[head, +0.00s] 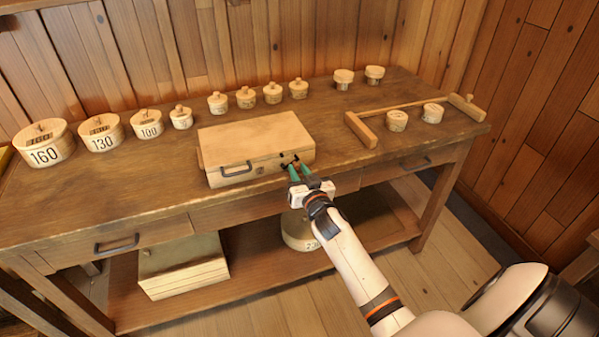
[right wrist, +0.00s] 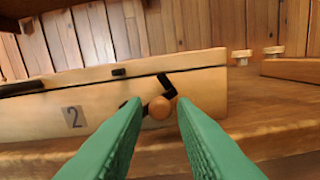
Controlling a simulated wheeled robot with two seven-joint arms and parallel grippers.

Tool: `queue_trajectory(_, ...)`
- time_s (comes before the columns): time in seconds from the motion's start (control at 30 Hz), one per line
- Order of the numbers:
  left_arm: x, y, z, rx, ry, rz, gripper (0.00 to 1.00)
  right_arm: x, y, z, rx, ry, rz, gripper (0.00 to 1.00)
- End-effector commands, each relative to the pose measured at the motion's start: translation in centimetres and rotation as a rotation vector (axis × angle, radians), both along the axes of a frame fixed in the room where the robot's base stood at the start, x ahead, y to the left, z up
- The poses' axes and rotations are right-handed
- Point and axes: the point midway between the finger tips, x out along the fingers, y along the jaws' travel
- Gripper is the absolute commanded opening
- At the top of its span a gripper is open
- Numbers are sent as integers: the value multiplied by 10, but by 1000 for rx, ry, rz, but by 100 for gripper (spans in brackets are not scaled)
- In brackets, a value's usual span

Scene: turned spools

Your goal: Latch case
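The wooden case (head: 258,142) stands on the workbench with its lid down; a dark seam runs along its front. A dark handle (head: 236,169) is on its front face, and a "2" label shows in the right wrist view (right wrist: 73,117). Near the front's right end is a black latch piece (right wrist: 167,85), tilted at the seam, with a round wooden knob (right wrist: 159,107) just below it. My right gripper (head: 298,168) is open, its green fingers apart on either side of the knob, with gaps visible. A dark piece by the left fingertip is partly hidden. My left gripper is out of view.
Several round lidded boxes (head: 100,133) line the bench's back left. Small knobbed spools (head: 246,98) stand behind the case. A wooden bar frame (head: 361,130) with spools beside it (head: 397,120) lies to the right. Bare bench top surrounds the case. A shelf below holds a box (head: 182,262).

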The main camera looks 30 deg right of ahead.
Motion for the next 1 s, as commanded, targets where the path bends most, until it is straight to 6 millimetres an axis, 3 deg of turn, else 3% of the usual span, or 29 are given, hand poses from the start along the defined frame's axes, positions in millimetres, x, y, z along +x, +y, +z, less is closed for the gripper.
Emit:
queue_trajectory(0.03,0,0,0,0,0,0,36,0,0,0,0,0,0,16)
queue_trajectory(0.13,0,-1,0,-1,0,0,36,0,0,0,0,0,0,0)
queue_trajectory(0.57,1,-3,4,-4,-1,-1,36,0,0,3,-71,17,0,0)
queue_trajectory(1.0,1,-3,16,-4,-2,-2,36,1,4,15,-420,99,0,0)
